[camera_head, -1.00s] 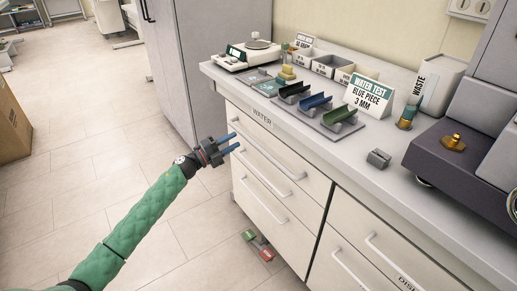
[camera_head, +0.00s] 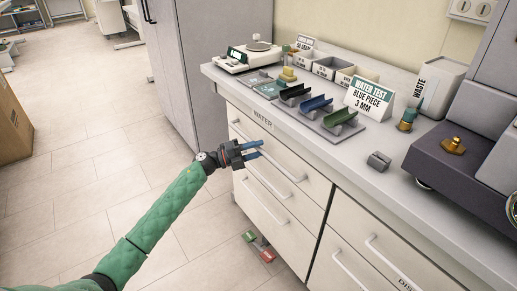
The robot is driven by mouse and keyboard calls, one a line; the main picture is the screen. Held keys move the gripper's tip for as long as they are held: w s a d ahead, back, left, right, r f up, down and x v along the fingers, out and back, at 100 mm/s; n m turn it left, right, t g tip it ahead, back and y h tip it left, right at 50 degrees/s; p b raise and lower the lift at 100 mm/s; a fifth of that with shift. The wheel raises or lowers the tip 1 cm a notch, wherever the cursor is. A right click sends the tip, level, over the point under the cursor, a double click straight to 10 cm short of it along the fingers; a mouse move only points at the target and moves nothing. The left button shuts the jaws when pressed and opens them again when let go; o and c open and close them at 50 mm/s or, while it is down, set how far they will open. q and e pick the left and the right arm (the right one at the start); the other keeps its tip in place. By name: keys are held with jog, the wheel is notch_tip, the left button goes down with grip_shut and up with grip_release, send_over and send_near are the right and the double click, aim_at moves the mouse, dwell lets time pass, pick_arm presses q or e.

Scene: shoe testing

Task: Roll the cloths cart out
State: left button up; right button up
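No cart with a cloths label can be made out in this view. My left gripper (camera_head: 262,148) is in front of the white drawer unit labelled WATER (camera_head: 262,117). Its two blue fingers are apart, with nothing seen between them. They point right toward the drawer fronts and overlap the region of the top drawer's long bar handle (camera_head: 291,174) in the picture. I cannot tell whether they touch it. The drawers look shut. My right gripper is not in view.
The grey counter (camera_head: 345,170) holds a scale (camera_head: 248,57), coloured troughs (camera_head: 315,104), a water test sign (camera_head: 368,98) and a waste bin (camera_head: 438,88). A grey cabinet (camera_head: 205,70) stands behind. Small red and green pieces (camera_head: 267,256) lie low by the drawers.

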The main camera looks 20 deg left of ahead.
pick_arm(q)
jog(key=shift+w+d, duration=0.2)
jog(key=shift+d, duration=0.15)
jog(key=shift+c, duration=0.5)
grip_shut()
